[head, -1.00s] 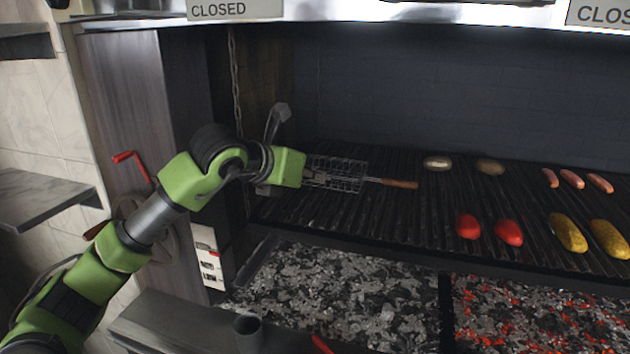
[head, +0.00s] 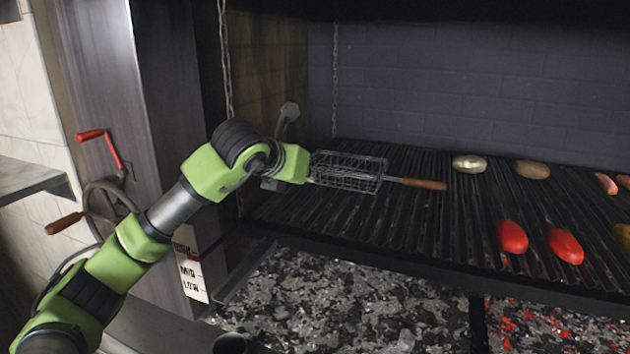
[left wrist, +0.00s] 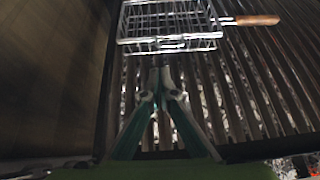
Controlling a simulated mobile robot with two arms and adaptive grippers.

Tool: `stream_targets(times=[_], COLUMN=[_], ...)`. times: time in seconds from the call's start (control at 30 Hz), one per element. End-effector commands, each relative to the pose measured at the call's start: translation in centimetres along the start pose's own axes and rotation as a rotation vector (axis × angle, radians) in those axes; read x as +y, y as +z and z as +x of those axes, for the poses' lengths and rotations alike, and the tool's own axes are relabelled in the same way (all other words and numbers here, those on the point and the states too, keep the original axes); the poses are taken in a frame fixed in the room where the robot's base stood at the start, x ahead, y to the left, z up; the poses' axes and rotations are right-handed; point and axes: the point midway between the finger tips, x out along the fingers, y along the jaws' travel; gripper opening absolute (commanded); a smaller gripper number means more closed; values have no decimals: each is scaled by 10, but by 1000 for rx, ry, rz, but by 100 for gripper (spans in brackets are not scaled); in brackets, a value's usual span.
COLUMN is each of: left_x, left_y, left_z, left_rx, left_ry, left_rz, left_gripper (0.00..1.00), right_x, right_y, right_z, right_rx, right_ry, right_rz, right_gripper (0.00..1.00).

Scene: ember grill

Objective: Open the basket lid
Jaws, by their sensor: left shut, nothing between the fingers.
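The wire grill basket (head: 348,171) lies on the left part of the grill grate, its wooden handle (head: 424,184) pointing right. In the left wrist view the basket (left wrist: 168,26) is at the top, with its handle (left wrist: 258,20) at the upper right. Its lid cannot be told clearly from the rest of the wire cage. My left gripper (left wrist: 161,72) is shut and empty, its fingertips at the near side of the basket; whether they touch the wire is unclear. In the head view my left arm's wrist hides most of the gripper. My right gripper is not in view.
The grate (head: 400,215) carries two potatoes, one of them here (head: 469,163), and red peppers (head: 512,237) to the right. Coals (head: 340,295) lie below. A hanging chain (head: 225,60), side wall and red-handled crank wheel (head: 105,180) stand left.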

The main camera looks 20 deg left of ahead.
Motion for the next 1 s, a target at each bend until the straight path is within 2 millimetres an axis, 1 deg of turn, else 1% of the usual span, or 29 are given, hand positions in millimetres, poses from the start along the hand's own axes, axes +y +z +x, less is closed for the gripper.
stream_targets(times=[0.03,0.3,0.4,0.5,0.7,1.0], left_x=[-1,-1,0,0,0,0], left_y=[2,2,2,2,1,1], left_z=[7,56,71,81,89,89], left_rx=[3,4,2,2,0,1], left_ry=[-1,-1,0,0,0,0], left_rz=[-1,-1,0,0,2,2], left_gripper=[0,0,0,0,0,0], right_x=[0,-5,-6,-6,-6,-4], right_y=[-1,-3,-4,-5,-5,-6], right_z=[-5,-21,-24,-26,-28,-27], right_rx=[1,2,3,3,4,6], right_ry=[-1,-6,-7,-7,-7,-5], right_rz=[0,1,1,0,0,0], right_gripper=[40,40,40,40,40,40])
